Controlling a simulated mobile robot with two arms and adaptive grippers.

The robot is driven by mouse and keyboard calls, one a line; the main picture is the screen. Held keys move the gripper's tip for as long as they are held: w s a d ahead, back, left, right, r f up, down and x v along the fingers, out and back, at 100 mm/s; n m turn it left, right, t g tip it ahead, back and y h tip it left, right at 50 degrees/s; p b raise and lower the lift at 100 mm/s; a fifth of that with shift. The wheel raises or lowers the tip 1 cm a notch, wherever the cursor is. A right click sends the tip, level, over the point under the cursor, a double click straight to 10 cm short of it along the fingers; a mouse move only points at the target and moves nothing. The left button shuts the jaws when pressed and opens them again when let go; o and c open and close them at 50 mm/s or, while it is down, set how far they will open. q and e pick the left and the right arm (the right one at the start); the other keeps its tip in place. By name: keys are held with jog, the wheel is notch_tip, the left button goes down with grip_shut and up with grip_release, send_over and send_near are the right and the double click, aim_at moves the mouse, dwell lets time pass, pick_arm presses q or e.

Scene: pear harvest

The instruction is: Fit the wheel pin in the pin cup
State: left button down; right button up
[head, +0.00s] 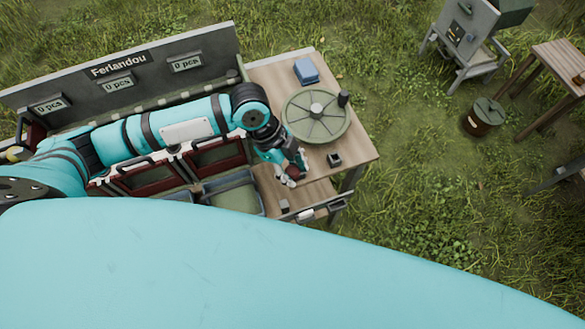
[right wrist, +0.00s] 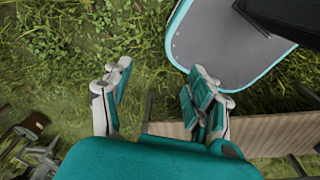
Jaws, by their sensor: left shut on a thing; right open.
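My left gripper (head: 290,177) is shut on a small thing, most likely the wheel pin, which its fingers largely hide. It is over the front left part of the wooden table, left of and a little nearer than a small dark square holder, likely the pin cup (head: 334,159). The gripper and the cup are apart. A round green spoked wheel (head: 305,130) lies behind the cup, with a dark upright knob at its right rim. My right gripper (right wrist: 160,97) is open and empty over grass in the right wrist view.
A blue block (head: 306,71) lies at the back of the table (head: 360,150). A sorting stand (head: 140,70) with counter plates and bins is to the left. A dark bucket (head: 482,117) and another wooden table (head: 562,60) stand on the grass at right.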

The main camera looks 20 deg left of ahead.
pick_arm(q)
jog(key=shift+r, duration=1.9)
pick_arm(e)
jog(key=shift+s+a+r, duration=0.15)
jog(key=shift+s+a, duration=0.15)
jog(key=shift+a, duration=0.3)
jog(key=shift+d, duration=0.15)
